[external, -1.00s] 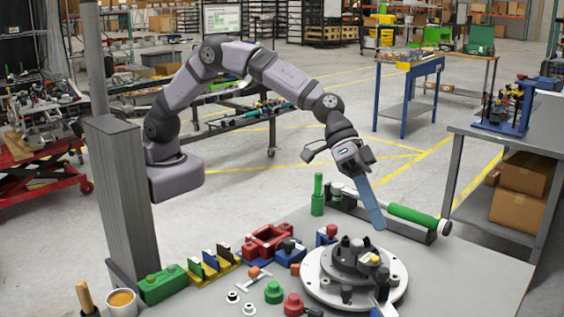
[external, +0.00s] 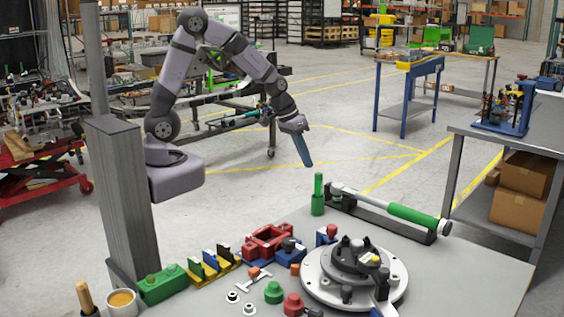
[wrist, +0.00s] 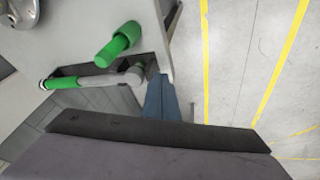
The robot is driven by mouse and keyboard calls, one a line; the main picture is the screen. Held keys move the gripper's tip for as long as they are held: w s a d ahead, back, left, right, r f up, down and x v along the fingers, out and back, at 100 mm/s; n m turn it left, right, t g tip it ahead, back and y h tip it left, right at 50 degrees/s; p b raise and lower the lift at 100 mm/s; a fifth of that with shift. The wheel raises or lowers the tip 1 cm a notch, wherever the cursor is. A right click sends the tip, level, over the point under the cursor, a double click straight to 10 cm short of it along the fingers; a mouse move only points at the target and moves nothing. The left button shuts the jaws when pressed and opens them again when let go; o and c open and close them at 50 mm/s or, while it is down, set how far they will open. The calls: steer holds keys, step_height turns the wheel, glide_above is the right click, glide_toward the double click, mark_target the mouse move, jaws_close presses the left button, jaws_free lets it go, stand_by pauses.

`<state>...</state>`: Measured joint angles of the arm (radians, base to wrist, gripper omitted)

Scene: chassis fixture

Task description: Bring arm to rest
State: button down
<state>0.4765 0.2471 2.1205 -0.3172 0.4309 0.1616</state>
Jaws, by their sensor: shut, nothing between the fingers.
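In the wrist view the shut fingers (wrist: 161,78) show beside the table's edge, over the floor.
A green upright cylinder (external: 318,194) and a green-handled tool in a black cradle (external: 390,222) stand nearest the gripper. A round metal chassis fixture (external: 312,272) sits on the table. Coloured blocks and a cup (external: 121,303) line the front left. The air around the gripper is free.

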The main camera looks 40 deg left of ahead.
steer(key=s+a+f+n+y, duration=0.2)
steer(key=s+a, duration=0.2)
steer(key=a, duration=0.7)
steer(key=s+a+f+n+y, duration=0.15)
steer(key=s+a, duration=0.25)
steer(key=a, duration=0.8)
steer(key=s+r+g, duration=0.2)
steer(key=s+g, duration=0.1)
steer(key=s, duration=0.4)
steer(key=shift+d+r+n, duration=0.15)
steer(key=shift+r+n, duration=0.05)
steer(key=shift+n, duration=0.15)
